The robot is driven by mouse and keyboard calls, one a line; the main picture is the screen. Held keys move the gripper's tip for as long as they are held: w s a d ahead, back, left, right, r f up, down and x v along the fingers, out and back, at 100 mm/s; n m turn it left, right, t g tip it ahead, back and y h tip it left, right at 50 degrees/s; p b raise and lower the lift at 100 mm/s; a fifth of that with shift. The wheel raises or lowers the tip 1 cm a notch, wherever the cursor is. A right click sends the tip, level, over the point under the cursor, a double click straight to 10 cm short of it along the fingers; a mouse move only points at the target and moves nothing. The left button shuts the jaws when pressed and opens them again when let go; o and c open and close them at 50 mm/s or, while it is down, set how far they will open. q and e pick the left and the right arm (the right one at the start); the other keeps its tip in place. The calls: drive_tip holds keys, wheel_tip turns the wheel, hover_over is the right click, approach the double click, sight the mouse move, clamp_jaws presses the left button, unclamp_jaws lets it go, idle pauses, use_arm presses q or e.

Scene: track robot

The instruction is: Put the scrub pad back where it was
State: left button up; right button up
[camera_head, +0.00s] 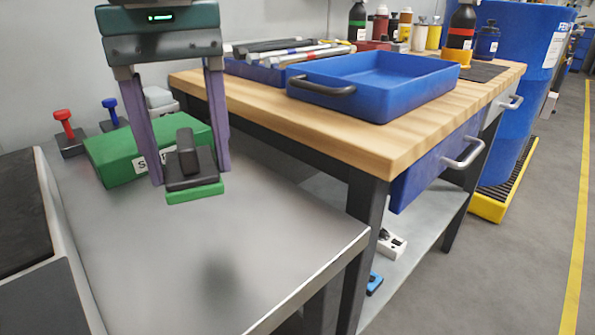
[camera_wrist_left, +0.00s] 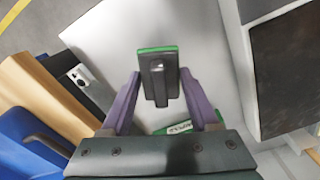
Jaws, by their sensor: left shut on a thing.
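The scrub pad (camera_head: 195,192) has a green pad under a dark block with an upright dark handle. My left gripper (camera_head: 190,177) is shut on it, with one purple finger at each side. The scrub pad is held level above the grey metal table (camera_head: 265,240), with a soft shadow on the bare top below. In the left wrist view the scrub pad (camera_wrist_left: 157,76) shows between the fingertips of my left gripper (camera_wrist_left: 159,75). A green box (camera_head: 110,160) with a partly hidden white label stands behind the gripper. My right gripper is not in view.
Red-handled (camera_head: 66,130) and blue-handled (camera_head: 110,112) tools stand at the table's back left. A dark-topped grey unit (camera_head: 70,285) borders the left. A wooden workbench (camera_head: 390,140) with a blue tray (camera_head: 375,95) stands to the right. The table's front middle is clear.

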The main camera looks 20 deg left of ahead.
sight(185, 136)
use_arm(q)
wheel_tip(185, 136, down, 7)
drive_tip(key=shift+b, duration=0.6)
drive_tip(key=shift+w, duration=0.1)
drive_tip(key=shift+f, duration=0.2)
drive_tip(key=o, duration=1.3)
drive_tip(key=shift+r, duration=0.1)
drive_tip(key=shift+r, duration=0.25)
wheel_tip(185, 136, up, 12)
drive_tip(key=p, duration=0.2)
drive_tip(key=shift+f+p, duration=0.1)
drive_tip(key=shift+p, duration=0.2)
